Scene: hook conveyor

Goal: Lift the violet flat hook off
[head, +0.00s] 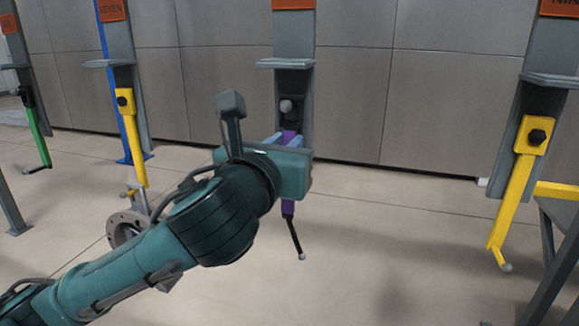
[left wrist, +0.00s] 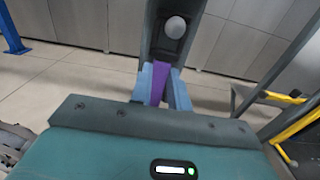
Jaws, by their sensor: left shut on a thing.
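The violet flat hook (head: 288,208) is upright in front of the middle post, mostly hidden by my left arm. Its dark thin lower end slants down to a pale tip. My left gripper (head: 287,140) is shut on its upper part. In the left wrist view, the violet strip (left wrist: 159,82) sits between the two light blue fingers (left wrist: 161,87). A pale round knob (head: 286,106) on a dark plate shows above the hook's top, with no violet around it; it also shows in the left wrist view (left wrist: 175,27). My right gripper is not in view.
The middle post has a grey ledge (head: 286,64) above the knob. Yellow hooks hang on posts at right (head: 514,195) and left (head: 131,135). A green hook (head: 39,138) hangs at far left. A dark frame with a yellow bar (head: 557,190) stands at right.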

